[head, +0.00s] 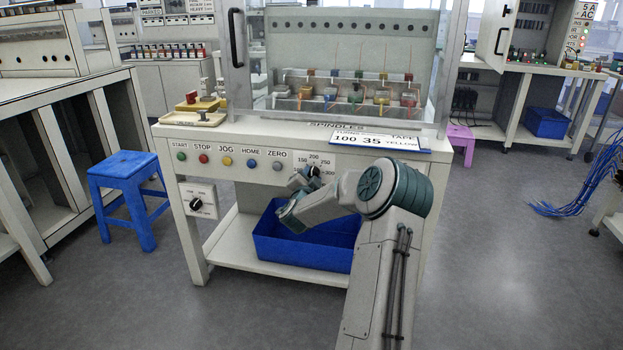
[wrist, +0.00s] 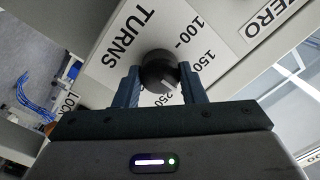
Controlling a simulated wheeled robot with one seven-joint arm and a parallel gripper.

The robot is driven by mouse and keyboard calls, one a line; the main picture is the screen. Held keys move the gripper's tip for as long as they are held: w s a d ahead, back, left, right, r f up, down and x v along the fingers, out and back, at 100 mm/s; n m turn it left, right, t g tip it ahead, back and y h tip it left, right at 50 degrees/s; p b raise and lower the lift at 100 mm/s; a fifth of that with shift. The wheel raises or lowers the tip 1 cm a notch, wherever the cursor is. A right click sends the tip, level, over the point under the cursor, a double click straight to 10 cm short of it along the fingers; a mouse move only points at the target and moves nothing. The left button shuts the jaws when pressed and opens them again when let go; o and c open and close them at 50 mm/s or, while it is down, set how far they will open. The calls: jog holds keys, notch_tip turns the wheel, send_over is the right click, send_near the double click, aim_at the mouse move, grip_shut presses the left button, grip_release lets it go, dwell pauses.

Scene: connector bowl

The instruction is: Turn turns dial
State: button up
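The turns dial (wrist: 158,68) is a black round knob with a white mark on the front panel, under the TURNS label.
A sign (head: 380,139) on the bench's front edge shows 100, 35 and YELLOW. START, STOP, JOG, HOME and ZERO buttons (head: 227,161) line the panel left of the dial. A second dial (head: 197,204) is lower left. A blue bin (head: 322,250) sits under my arm.

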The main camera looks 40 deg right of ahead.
jog(key=shift+c, duration=1)
jog(key=shift+n, duration=0.3)
jog(key=n, duration=0.2)
jog(key=shift+a+r+n, duration=0.1)
jog(key=shift+n, duration=0.2)
jog(key=n, duration=0.5)
jog(key=shift+w+p, duration=0.1)
jog(key=shift+p, duration=0.2)
jog(key=n, duration=0.4)
jog(key=shift+n+p, duration=0.3)
jog(key=shift+p, duration=0.1)
jog(key=n+p, duration=0.1)
jog(key=n, duration=0.3)
jog(key=shift+n, duration=0.4)
jog(key=shift+g, duration=0.3)
